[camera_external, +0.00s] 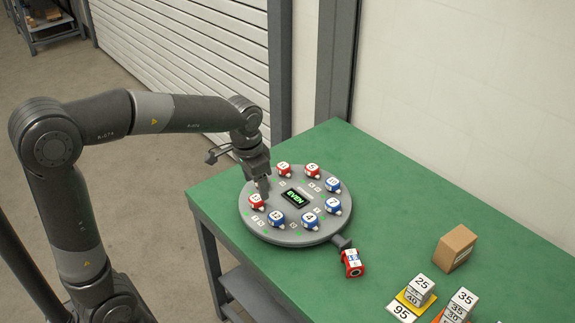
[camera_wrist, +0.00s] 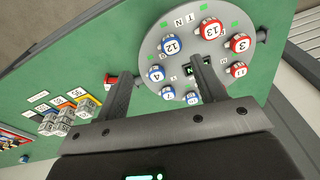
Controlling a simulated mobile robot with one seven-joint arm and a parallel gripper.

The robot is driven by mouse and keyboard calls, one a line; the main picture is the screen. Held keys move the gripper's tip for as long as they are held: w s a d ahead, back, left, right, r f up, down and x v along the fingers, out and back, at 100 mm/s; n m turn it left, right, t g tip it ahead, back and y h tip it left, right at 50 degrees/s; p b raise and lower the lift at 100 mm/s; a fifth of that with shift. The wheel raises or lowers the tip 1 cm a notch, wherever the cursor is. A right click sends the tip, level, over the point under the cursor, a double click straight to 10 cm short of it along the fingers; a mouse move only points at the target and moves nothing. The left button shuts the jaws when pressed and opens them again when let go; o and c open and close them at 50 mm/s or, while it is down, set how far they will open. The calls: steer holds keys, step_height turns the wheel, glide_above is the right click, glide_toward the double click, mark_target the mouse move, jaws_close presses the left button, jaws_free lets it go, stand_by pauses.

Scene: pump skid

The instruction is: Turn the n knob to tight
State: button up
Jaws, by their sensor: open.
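A round grey panel (camera_external: 257,224) on the green table carries several red and blue numbered knobs in a ring. Its dark display (camera_external: 293,198) reads EVEN. My gripper (camera_external: 264,194) is open and empty over the panel's left side, close to a red knob (camera_external: 256,202); whether they touch is unclear. In the wrist view, the red 13 knob (camera_wrist: 208,30) lies just beyond my right fingertip, and the blue 12 knob (camera_wrist: 170,43) lies between the fingers' directions. Small letter tags sit beside the knobs; I cannot tell which knob is n, nor any "tight" mark.
A red block (camera_external: 352,264) sits by a dark stub on the panel's front right edge. A cardboard box (camera_external: 455,247) and stacked number blocks (camera_external: 419,287) stand farther right on the table (camera_external: 400,180). A wall and grey post rise behind.

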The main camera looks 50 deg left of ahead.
steer(key=g, duration=0.1)
glide_above(276, 216)
step_height(276, 216, down, 5)
steer(key=f, duration=0.1)
steer(key=shift+m+g, duration=0.3)
step_height(276, 216, down, 11)
steer(key=shift+w, duration=0.1)
steer(key=shift+c, duration=0.3)
steer(key=c, duration=0.9)
